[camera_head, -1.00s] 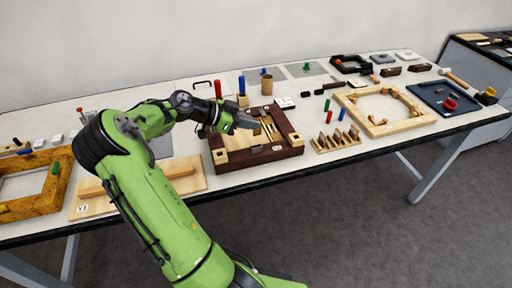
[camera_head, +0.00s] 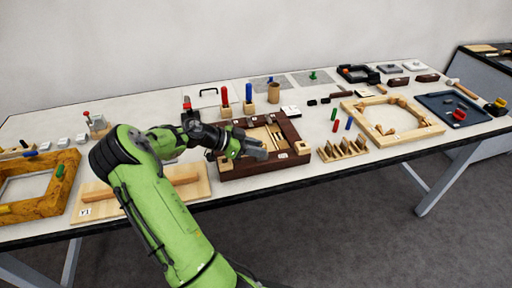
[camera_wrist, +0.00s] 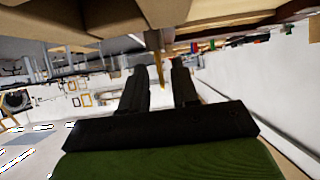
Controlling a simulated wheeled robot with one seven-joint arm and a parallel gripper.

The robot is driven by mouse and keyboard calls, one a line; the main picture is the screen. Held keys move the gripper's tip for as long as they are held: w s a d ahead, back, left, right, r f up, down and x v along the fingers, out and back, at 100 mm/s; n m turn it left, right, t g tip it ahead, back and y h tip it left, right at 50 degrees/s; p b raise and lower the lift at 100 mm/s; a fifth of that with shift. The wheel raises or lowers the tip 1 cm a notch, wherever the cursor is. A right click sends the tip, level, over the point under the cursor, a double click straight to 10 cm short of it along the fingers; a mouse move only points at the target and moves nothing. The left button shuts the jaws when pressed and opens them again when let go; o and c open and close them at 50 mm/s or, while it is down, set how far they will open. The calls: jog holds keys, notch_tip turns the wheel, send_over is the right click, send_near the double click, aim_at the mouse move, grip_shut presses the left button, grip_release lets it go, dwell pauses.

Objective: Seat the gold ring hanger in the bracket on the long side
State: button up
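My gripper (camera_head: 264,150) is low over the front part of a dark brown wooden frame (camera_head: 246,178) with pale blocks at its corners. In the wrist view its two black fingers (camera_wrist: 160,72) stand apart. A narrow gold-brown piece (camera_wrist: 158,66) shows between the fingertips, below a pale wooden surface (camera_wrist: 225,10). I cannot tell whether it is the gold ring hanger, and no contact with the fingers is clear. Light slats (camera_head: 275,136) lie inside the frame. The bracket on the long side cannot be made out; the gripper covers part of the frame.
A pale wooden frame (camera_head: 428,131) and a slotted rack (camera_head: 343,150) are to the right. A yellow-brown frame (camera_head: 42,206) and a board (camera_head: 196,190) are to the left. Red (camera_head: 224,96) and blue (camera_head: 249,92) pegs stand behind. The white tabletop has bare patches between them.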

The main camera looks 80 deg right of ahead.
jog(key=p+v, duration=0.2)
jog(key=v, duration=1)
jog(key=shift+w, duration=0.1)
jog(key=w+a+r+n+t+y, duration=0.25)
jog(key=a+n+t, duration=0.25)
jog(key=a+n, duration=0.45)
jog(key=w+a+r+n+t+y, duration=0.1)
jog(key=w+a+r+n+t, duration=0.4)
jog(key=a, duration=0.7)
jog(key=s+a+n+t+y, duration=0.1)
jog(key=s+a+n+t, duration=0.1)
jog(key=a+n, duration=0.3)
jog(key=s+a+n+t, duration=0.2)
jog(key=s+a+n, duration=0.1)
jog(key=a+n, duration=0.2)
jog(key=s+a+r+n+t+y, duration=0.1)
jog(key=s+a+n+t, duration=0.1)
jog(key=a+n, duration=0.3)
jog(key=s+a, duration=0.1)
jog(key=a, duration=0.2)
jog(key=shift+s+a+y, duration=0.2)
jog(key=shift+s+y, duration=0.1)
jog(key=shift+y, duration=0.05)
